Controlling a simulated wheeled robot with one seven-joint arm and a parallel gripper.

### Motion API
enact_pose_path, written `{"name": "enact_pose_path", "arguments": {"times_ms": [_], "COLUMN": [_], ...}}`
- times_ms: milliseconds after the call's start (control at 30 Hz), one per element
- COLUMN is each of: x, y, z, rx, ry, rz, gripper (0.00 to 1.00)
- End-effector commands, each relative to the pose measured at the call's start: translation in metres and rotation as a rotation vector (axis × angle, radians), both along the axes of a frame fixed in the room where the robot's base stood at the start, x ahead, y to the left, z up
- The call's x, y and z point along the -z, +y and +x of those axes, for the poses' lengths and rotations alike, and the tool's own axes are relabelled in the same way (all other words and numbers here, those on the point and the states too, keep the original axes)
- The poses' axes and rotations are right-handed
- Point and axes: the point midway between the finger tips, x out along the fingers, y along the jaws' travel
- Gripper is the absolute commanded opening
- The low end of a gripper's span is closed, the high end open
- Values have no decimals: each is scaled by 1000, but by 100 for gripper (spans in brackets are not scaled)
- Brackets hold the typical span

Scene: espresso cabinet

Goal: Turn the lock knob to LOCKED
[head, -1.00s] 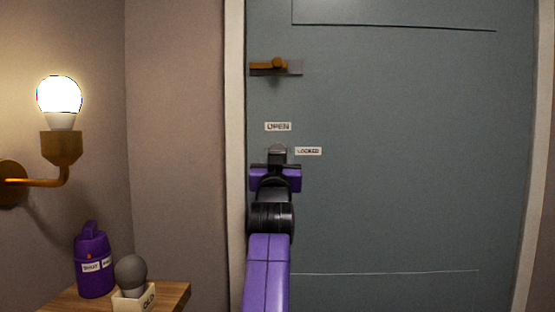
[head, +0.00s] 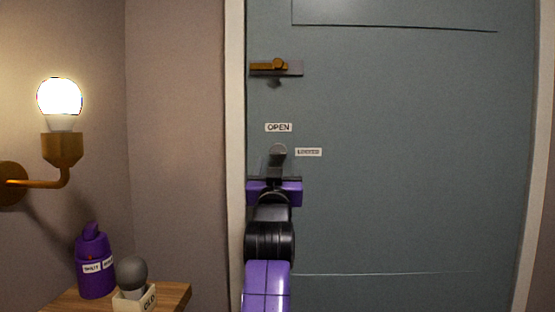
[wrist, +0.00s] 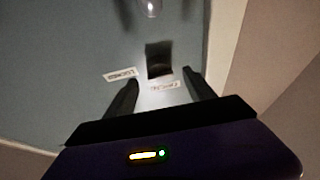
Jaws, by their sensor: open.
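The lock knob (head: 278,151) is a small grey piece on the blue-grey door, just above my gripper in the head view. The OPEN label (head: 278,127) is above the knob and the LOCKED label (head: 308,152) is to its right. In the wrist view, which is upside down, the knob (wrist: 159,59) is a dark block whose long side runs towards the OPEN label (wrist: 165,86); the LOCKED label (wrist: 120,74) is beside it. My gripper (wrist: 160,76) is open, its fingers apart on either side of the view of the knob. No contact with the knob can be made out.
A brass bolt (head: 275,66) is higher on the door (head: 420,180). At left are a lit wall lamp (head: 60,98), a purple canister (head: 94,262) and a grey bulb in a box (head: 134,295) on a wooden shelf (head: 176,294). The door's right side is clear.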

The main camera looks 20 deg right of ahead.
Motion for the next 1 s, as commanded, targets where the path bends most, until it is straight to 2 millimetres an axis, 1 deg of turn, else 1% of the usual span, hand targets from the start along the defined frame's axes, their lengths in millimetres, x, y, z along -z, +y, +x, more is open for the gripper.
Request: {"name": "enact_pose_path", "arguments": {"times_ms": [33, 100, 233, 367, 633, 733, 867, 900, 1000], "x": [3, 6, 11, 13, 12, 6, -21, -21, -8], "y": [3, 6, 8, 10, 9, 10, 11, 15, 18], "z": [-7, -15, -25, -29, -30, -32, -52, -62, -78], "rx": [-1, -1, 0, 0, 1, -7, -26, -39, -58], "ry": [-1, -1, 0, 0, -1, -30, -124, -155, -189], "rz": [-2, -2, 0, 0, 0, 0, 11, -1, -34], "gripper": [63, 63, 63, 63, 63, 63, 63, 63, 63]}}
